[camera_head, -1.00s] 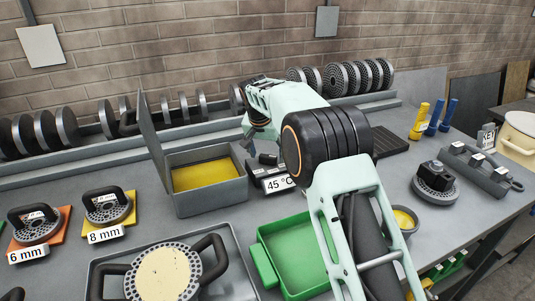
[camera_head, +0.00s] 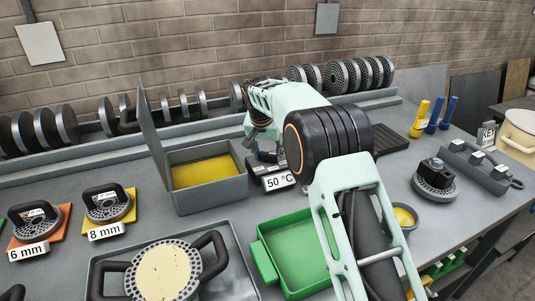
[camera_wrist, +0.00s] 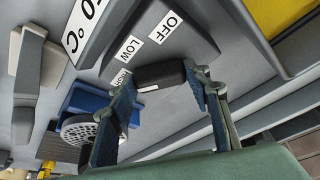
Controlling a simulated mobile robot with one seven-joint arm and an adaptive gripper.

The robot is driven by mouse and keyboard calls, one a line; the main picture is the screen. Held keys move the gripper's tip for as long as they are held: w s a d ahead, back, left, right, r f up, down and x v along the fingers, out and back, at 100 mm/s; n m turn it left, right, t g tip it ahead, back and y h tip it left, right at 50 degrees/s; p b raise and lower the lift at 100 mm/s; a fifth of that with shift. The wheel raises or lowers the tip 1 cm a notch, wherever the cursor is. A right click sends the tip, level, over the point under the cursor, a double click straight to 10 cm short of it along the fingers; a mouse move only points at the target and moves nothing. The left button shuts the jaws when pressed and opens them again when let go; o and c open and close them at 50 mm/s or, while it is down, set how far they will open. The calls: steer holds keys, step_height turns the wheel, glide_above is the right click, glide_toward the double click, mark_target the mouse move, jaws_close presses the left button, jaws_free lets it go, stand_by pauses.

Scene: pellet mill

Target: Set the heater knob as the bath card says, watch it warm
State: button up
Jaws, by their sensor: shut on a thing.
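The heater bath (camera_head: 206,173) is a grey open-lidded box holding yellow liquid. Its display (camera_head: 278,181) reads 50 °C; part of the display also shows in the wrist view (camera_wrist: 82,25). In the wrist view my gripper (camera_wrist: 167,82) is shut on the dark heater knob (camera_wrist: 160,74). Labels OFF (camera_wrist: 166,27) and LOW (camera_wrist: 128,52) are readable beside it; a third label (camera_wrist: 122,77), apparently HIGH, is partly covered by a finger. A white mark shows on the knob near that label; its exact setting I cannot tell. I see no readable bath card.
A green tray (camera_head: 264,262) stands in front of the bath, partly behind my arm. A handled die (camera_head: 163,272) sits in a grey tray at front left. Dies marked 6 mm (camera_head: 36,220) and 8 mm (camera_head: 108,204) lie left. Racked discs line the back wall.

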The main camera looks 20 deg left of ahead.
steer(key=shift+n+y, duration=0.3)
steer(key=shift+n, duration=0.3)
steer(key=o, duration=1.2)
steer(key=shift+c, duration=0.2)
steer(key=shift+r, duration=0.15)
steer(key=v, duration=1.1)
steer(key=shift+s+r, duration=0.25)
steer(key=shift+r, duration=0.1)
steer(key=shift+w, duration=0.1)
